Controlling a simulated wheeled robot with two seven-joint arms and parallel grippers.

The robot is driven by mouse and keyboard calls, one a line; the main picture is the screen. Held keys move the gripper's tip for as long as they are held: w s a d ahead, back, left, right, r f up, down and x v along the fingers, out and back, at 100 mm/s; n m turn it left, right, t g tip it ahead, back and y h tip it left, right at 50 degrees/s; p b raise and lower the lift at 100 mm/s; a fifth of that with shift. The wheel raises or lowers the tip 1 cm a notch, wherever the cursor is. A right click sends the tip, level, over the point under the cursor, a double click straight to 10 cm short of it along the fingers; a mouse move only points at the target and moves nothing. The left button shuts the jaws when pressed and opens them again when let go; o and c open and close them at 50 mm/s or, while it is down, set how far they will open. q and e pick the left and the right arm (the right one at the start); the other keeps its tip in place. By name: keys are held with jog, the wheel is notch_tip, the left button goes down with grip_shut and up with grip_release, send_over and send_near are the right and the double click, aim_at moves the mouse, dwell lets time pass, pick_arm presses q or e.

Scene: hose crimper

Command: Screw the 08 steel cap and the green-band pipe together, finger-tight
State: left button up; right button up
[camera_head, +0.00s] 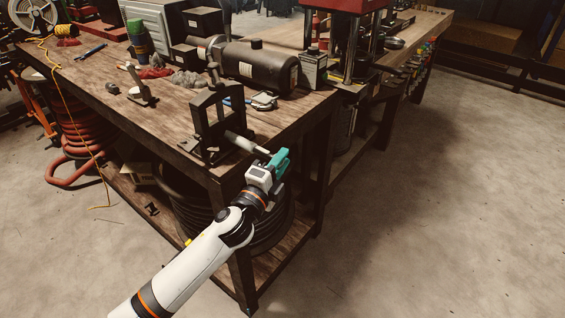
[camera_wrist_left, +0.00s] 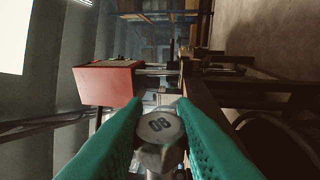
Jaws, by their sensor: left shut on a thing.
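My left gripper (camera_head: 279,160) has teal fingers and is at the front edge of the workbench, by the outer end of a pale pipe (camera_head: 243,142). The pipe sticks out toward the gripper from a black stand (camera_head: 208,122) on the bench corner. In the left wrist view, the grey steel cap marked 08 (camera_wrist_left: 160,127) sits between the two teal fingers (camera_wrist_left: 158,104), which are shut on it. The fingers hide the cap in the head view. I cannot make out a green band, or whether cap and pipe touch. My right gripper is not in view.
The wooden workbench (camera_head: 95,78) holds a dark cylinder tank (camera_head: 258,66), a small box (camera_head: 313,70), cups (camera_head: 138,38) and rags. A red press (camera_head: 352,5) stands farther back. Coiled hose (camera_head: 185,205) lies on the shelf below. The floor at right is clear.

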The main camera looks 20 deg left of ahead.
pick_arm(q)
jog(key=shift+w+a, duration=0.15)
jog(key=shift+a, duration=0.3)
jog(key=o, duration=1.1)
jog(key=shift+a, duration=0.1)
jog(key=shift+c, duration=0.2)
jog(key=b+v, duration=0.2)
jog(key=v, duration=1)
